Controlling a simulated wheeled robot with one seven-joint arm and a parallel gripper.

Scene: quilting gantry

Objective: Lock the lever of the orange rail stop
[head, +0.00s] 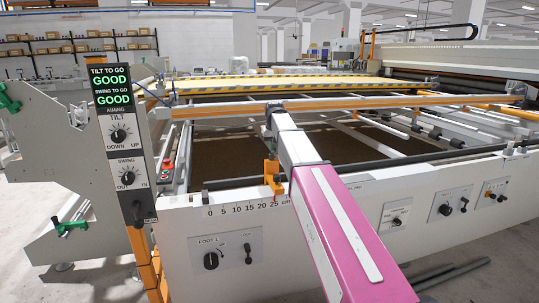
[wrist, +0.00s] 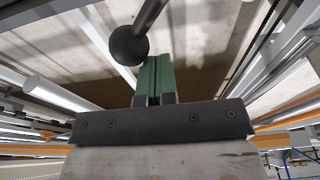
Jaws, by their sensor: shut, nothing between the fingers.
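The orange rail stop (head: 272,174) sits on the front rail, above the 25 end of a centimetre scale (head: 243,206). My arm passes close on its right, and its lever cannot be made out in the head view. In the wrist view, my gripper (wrist: 158,62) has its green fingers shut together with nothing between them. A dark ball knob (wrist: 128,46) on a rod shows just left of the fingertips, outside the fingers. I cannot tell whether it touches them, or whether it belongs to the stop's lever. In the head view, the fingers are not clearly visible at the arm's far end.
A post panel (head: 116,125) at left reads GOOD for tilt and for swing. The white front beam (head: 330,203) carries knobs and switches, including a FOOT 1 dial (head: 211,261). An orange crossbar (head: 350,103) spans behind my arm. A green handle (head: 70,228) is at lower left.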

